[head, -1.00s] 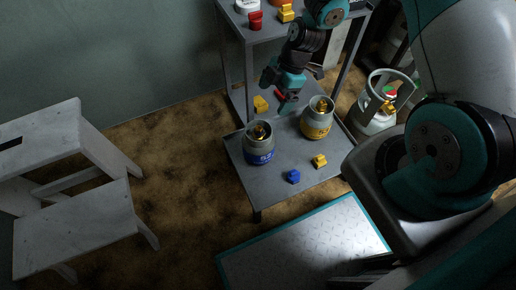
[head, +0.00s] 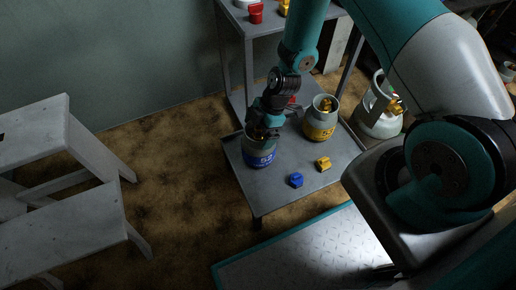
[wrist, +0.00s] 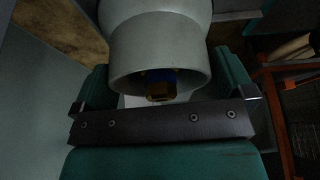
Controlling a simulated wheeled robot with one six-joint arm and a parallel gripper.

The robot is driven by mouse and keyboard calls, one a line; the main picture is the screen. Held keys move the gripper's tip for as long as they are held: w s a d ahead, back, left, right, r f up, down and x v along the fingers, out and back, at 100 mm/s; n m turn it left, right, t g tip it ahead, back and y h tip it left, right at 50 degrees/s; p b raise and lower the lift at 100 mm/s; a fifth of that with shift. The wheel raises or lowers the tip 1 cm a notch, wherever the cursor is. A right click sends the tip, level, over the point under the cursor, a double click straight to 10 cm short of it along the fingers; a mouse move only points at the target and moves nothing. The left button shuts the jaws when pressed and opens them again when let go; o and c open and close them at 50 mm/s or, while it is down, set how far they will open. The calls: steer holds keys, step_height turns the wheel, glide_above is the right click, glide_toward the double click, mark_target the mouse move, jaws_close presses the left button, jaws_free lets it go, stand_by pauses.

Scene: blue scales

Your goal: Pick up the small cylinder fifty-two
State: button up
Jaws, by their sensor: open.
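The small cylinder fifty-two (head: 259,158) stands upright on the lower grey shelf, grey with a blue band bearing a number. My gripper (head: 264,132) is at its top in the head view and hides part of its collar. In the wrist view the grey collar of a cylinder (wrist: 160,45) fills the space ahead of my gripper (wrist: 165,88), with a brass valve visible inside it. The teal fingers show on either side of the collar. The jaws are open; I cannot tell whether they touch it.
A larger gas cylinder (head: 380,115) is farther right. A white step stool (head: 70,215) stands left.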

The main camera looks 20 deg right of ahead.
steer(key=shift+f, duration=0.2)
steer(key=shift+c, duration=0.5)
steer(key=c, duration=1.4)
steer(key=shift+r, duration=0.1)
